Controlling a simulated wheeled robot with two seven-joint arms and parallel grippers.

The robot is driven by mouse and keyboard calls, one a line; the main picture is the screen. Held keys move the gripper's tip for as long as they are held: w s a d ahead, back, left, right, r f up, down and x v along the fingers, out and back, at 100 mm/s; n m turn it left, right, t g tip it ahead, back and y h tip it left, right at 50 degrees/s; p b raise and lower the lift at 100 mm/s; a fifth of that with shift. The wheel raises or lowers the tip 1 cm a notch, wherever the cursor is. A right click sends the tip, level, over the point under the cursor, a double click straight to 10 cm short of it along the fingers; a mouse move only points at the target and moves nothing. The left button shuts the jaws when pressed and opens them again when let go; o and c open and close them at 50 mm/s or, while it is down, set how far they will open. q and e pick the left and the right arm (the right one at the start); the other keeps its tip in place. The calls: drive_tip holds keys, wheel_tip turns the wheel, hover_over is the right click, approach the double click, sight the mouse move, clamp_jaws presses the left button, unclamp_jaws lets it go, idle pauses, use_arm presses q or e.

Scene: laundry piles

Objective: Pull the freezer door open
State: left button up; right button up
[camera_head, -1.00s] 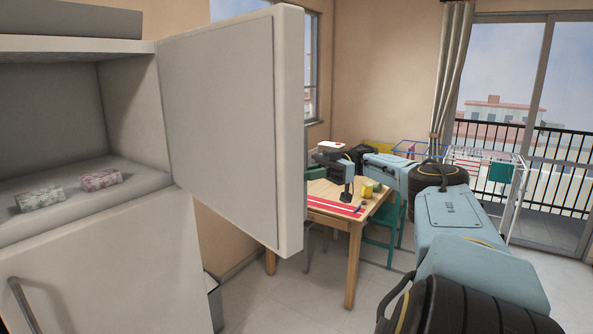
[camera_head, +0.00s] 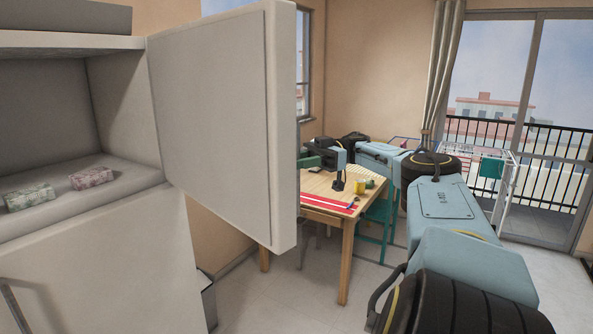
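The freezer door (camera_head: 225,120) is a pale grey panel standing wide open, swung out to the right of the compartment. Inside the open freezer compartment (camera_head: 125,120) lie a green-patterned packet (camera_head: 30,197) and a pink-patterned packet (camera_head: 92,178). My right arm reaches in from the lower right. My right gripper (camera_head: 338,184) is beyond the door's free edge, apart from it, in front of the table in the picture. Its finger opening is too small and partly hidden to judge. My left gripper is not in view.
The lower fridge door (camera_head: 110,265) is closed, with a handle (camera_head: 15,308) at left. A wooden table (camera_head: 345,226) with red-and-white strips and small items stands behind, with a teal chair (camera_head: 378,232). A drying rack (camera_head: 507,200) stands near the balcony window. Floor shows between fridge and table.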

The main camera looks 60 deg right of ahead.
sight(297, 126)
wheel_tip(297, 126, up, 7)
drive_tip(key=shift+p, duration=1.25)
drive_tip(key=shift+r+p, duration=0.45)
drive_tip(key=shift+r, duration=0.05)
